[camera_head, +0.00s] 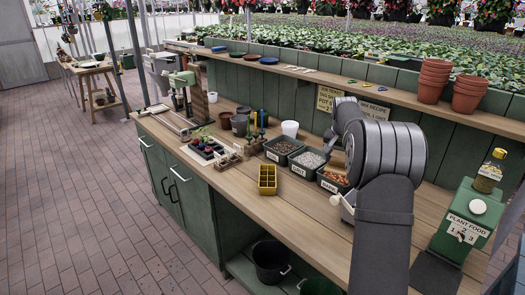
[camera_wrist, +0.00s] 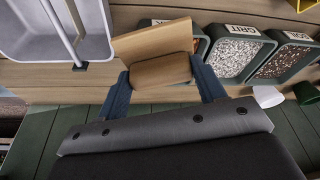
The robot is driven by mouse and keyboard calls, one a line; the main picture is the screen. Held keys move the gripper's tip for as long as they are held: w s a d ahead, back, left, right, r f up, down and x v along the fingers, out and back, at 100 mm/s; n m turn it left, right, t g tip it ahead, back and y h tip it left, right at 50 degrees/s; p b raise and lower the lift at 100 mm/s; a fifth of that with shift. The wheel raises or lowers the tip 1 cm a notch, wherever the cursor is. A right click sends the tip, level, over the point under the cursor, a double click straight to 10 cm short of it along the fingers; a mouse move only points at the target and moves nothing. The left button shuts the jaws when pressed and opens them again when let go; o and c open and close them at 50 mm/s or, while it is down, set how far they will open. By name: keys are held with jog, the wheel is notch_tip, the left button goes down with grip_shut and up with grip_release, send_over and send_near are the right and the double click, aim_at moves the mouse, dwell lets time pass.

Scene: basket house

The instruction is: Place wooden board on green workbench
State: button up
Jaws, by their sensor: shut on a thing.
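In the wrist view, my gripper (camera_wrist: 163,80) has its two dark blue fingers on either side of a wooden board (camera_wrist: 150,40). The board has a light tan face and a darker brown, rounded end between the fingers. It is held above the bench top; I cannot tell the gap. In the head view, my arm hides the gripper and the board. The green workbench (camera_head: 300,225) has a wooden top, green cabinet front and a raised back shelf.
A yellow tray (camera_head: 267,180) and seedlings (camera_head: 205,146) are further left. A green plant food box (camera_head: 465,220) stands right. The front strip is clear. A pale grey basin (camera_wrist: 50,35) is near the board.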

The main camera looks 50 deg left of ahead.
jog(key=shift+n, duration=0.3)
jog(key=s+a+f, duration=0.1)
jog(key=s+f, duration=0.1)
jog(key=f, duration=0.1)
jog(key=s+a+f, duration=0.2)
jog(key=f, duration=0.1)
jog(key=s+a+f, duration=0.2)
jog(key=s+f, duration=0.1)
jog(key=f, duration=0.1)
jog(key=shift+a+f, duration=0.1)
jog(key=shift+a, duration=0.05)
jog(key=shift+f, duration=2.25)
jog(key=shift+f, duration=0.1)
jog(key=o, duration=1)
jog(key=v, duration=1.2)
